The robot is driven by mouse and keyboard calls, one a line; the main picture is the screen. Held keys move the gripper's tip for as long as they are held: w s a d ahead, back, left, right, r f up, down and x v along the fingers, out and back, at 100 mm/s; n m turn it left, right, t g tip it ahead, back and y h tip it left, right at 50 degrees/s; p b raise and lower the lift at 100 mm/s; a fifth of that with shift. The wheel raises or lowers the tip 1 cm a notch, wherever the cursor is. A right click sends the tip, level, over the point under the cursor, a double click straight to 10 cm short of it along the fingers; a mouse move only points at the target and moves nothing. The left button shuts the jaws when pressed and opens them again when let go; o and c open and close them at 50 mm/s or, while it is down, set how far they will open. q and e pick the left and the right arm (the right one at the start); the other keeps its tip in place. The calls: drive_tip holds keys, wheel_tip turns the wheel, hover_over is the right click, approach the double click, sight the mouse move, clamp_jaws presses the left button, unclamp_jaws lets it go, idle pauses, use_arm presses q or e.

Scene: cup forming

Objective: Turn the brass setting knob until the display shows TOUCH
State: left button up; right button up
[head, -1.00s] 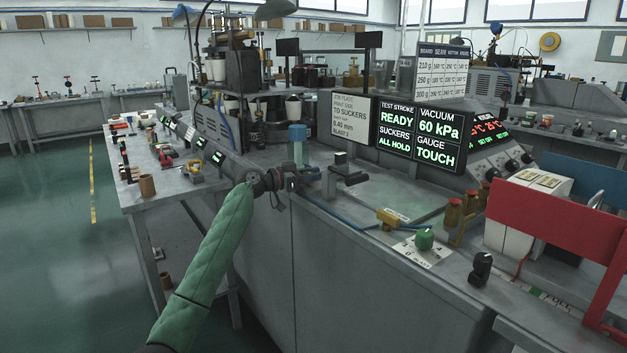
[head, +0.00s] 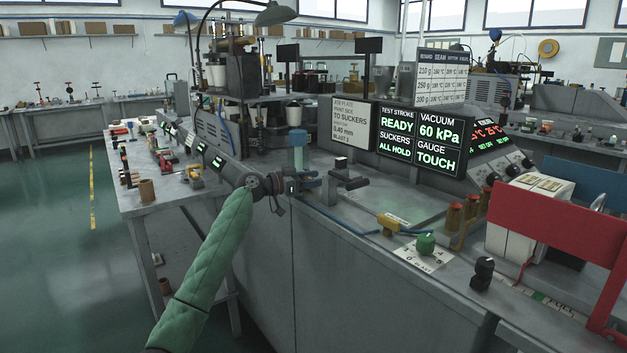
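The display (head: 438,162) reads GAUGE TOUCH in green at its lower right, below VACUUM 60 kPa. Its left half reads TEST STROKE READY and SUCKERS ALL HOLD. My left gripper (head: 312,183) reaches from the left over the bench edge, beside a blue-topped post (head: 298,158) and a dark stepped fixture (head: 347,182). Its fingers are small and dark there, and I cannot tell whether they are open or shut. I cannot make out the brass setting knob at the gripper; it may be hidden. My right gripper is out of view.
A plate sign (head: 347,125) stands left of the display. Right of my gripper, the bench holds a yellow block (head: 388,224) on a blue hose, a green knob (head: 426,243), a black knob (head: 482,272) and a red frame (head: 550,232). Green floor lies open at left.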

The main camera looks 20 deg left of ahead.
use_arm(q)
drive_tip(key=b+v, duration=0.1)
drive_tip(key=v, duration=0.6)
drive_tip(key=shift+f, duration=0.1)
drive_tip(key=shift+s+a, duration=0.25)
drive_tip(key=shift+a, duration=0.05)
